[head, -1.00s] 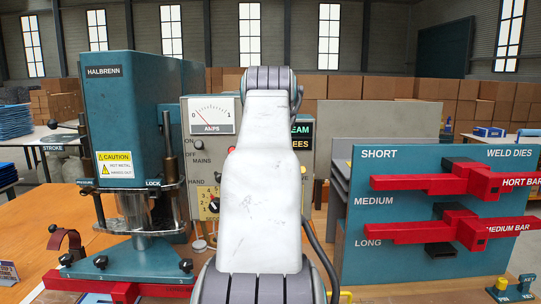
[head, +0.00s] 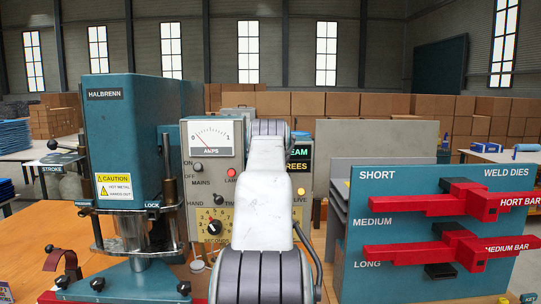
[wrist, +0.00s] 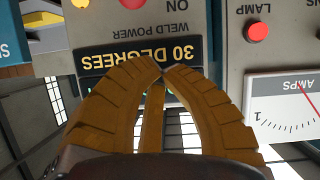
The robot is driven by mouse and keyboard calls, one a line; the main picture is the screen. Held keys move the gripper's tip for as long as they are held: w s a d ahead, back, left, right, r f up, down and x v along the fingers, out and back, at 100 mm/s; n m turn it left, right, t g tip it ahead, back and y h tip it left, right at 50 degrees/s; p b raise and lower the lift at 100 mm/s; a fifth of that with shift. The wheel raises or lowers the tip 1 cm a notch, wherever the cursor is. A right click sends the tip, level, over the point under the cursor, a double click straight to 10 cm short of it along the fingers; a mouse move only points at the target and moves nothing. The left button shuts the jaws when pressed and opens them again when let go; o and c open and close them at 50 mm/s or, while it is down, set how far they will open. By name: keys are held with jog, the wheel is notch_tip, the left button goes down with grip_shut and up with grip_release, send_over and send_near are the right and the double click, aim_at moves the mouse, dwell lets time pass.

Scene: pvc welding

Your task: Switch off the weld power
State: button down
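The weld power panel (wrist: 140,45) appears upside down in the wrist view, with the words WELD POWER, ON and a 30 DEGREES display (wrist: 140,60). A red round part (wrist: 130,3) and a yellow round part (wrist: 80,3) are cut off by the top edge; I cannot tell whether either is the switch. My gripper (wrist: 160,74) is shut and empty, its fingertips in front of the display. Contact cannot be told. In the head view my arm hides the gripper and most of this panel; its right strip (head: 303,165) shows a yellow lamp.
A grey control box (head: 205,165) with an amps meter (head: 211,137), a red lamp (head: 231,173) and a timer dial (head: 214,226) stands left of my arm. The teal Halbrenn machine (head: 124,130) is farther left. A die rack (head: 390,270) with red bars stands right.

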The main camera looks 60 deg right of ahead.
jog(key=shift+s+f+b, duration=0.15)
jog(key=shift+f+b, duration=0.25)
jog(key=shift+f, duration=0.6)
jog(key=shift+s+f+b, duration=0.15)
jog(key=shift+f+b, duration=0.25)
jog(key=shift+f, duration=0.6)
jog(key=shift+f, duration=0.1)
jog(key=shift+f+b, duration=0.1)
jog(key=shift+b, duration=0.25)
jog(key=shift+s+a+f+t+h+b, duration=0.35)
jog(key=shift+f+h+b, duration=0.55)
jog(key=shift+b, duration=2.45)
jog(key=shift+s+a+f+t+h+b, duration=0.1)
jog(key=shift+a+f+t+h+b, duration=0.5)
jog(key=shift+b, duration=2.7)
jog(key=shift+s+a+f+t+h+b, duration=0.25)
jog(key=shift+f+t+h+b, duration=0.6)
jog(key=shift+b, duration=2.5)
jog(key=shift+f+g+h, duration=0.3)
jog(key=shift+h, duration=0.05)
